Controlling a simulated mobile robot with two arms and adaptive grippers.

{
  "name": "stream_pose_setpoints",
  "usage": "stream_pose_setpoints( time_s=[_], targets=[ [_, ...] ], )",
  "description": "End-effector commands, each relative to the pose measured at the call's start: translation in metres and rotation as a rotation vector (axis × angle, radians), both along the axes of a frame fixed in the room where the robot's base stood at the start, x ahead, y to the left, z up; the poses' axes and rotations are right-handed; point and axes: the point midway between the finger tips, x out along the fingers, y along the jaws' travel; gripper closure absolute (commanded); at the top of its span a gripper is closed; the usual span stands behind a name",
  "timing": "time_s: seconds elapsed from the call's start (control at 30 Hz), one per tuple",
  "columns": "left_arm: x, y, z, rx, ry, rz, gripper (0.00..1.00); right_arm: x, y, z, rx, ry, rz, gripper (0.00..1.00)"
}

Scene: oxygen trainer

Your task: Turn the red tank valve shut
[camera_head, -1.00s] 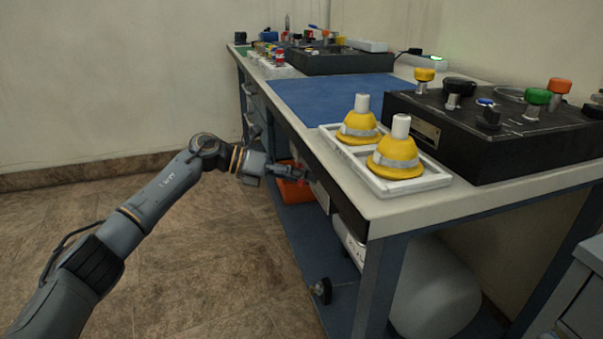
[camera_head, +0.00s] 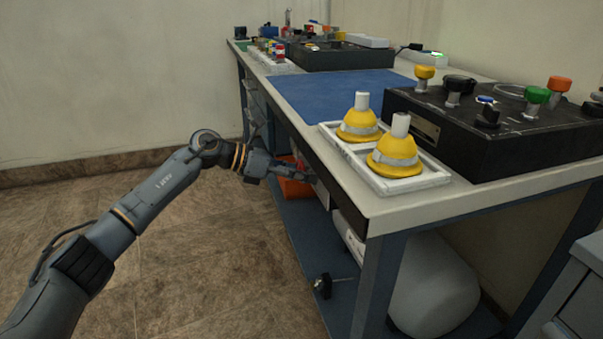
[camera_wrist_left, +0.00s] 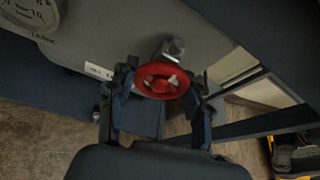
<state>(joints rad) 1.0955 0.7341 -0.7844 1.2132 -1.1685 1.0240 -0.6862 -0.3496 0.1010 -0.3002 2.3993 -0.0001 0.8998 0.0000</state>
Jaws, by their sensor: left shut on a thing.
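The red tank valve (camera_wrist_left: 162,94) is a small round handwheel on a metal stem, in the middle of the left wrist view. It sits on the grey tank (camera_wrist_left: 105,40) under the bench. My left gripper (camera_wrist_left: 161,80) has one finger on each side of the wheel and is shut on its rim. In the head view the left gripper (camera_head: 306,171) reaches under the bench's front edge. The fingertips and the valve are mostly hidden there. My right gripper is not in view.
The workbench (camera_head: 420,205) overhangs the left gripper. Two yellow masks stand in a white tray (camera_head: 400,186) near its front edge. An orange bin (camera_head: 294,190) lies just beyond the gripper on the lower shelf (camera_head: 310,232). The floor at left is clear.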

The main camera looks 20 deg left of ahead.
Motion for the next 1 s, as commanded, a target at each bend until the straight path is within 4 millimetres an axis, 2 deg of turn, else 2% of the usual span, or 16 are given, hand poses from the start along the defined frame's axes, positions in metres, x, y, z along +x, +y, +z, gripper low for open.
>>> stream_pose_setpoints(
  time_s=[0.13, 0.17, 0.27, 0.67, 0.77, 1.0],
  targets=[
    [-0.001, -0.001, -0.004, 0.005, 0.004, -0.005, 0.82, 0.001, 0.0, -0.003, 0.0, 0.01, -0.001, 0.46],
    [-0.001, -0.001, -0.003, 0.005, 0.004, -0.005, 0.46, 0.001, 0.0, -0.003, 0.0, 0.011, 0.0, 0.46],
    [-0.001, -0.001, -0.003, 0.004, 0.003, -0.005, 0.26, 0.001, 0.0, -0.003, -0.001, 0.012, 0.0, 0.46],
    [-0.002, 0.004, 0.001, 0.002, 0.001, 0.0, 0.26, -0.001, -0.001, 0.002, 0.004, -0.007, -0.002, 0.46],
    [-0.008, 0.016, 0.005, 0.002, 0.001, 0.003, 0.26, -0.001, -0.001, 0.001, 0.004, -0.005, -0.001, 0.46],
    [-0.03, 0.058, 0.025, 0.003, 0.0, 0.002, 0.26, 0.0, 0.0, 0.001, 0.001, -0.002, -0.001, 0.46]
  ],
)
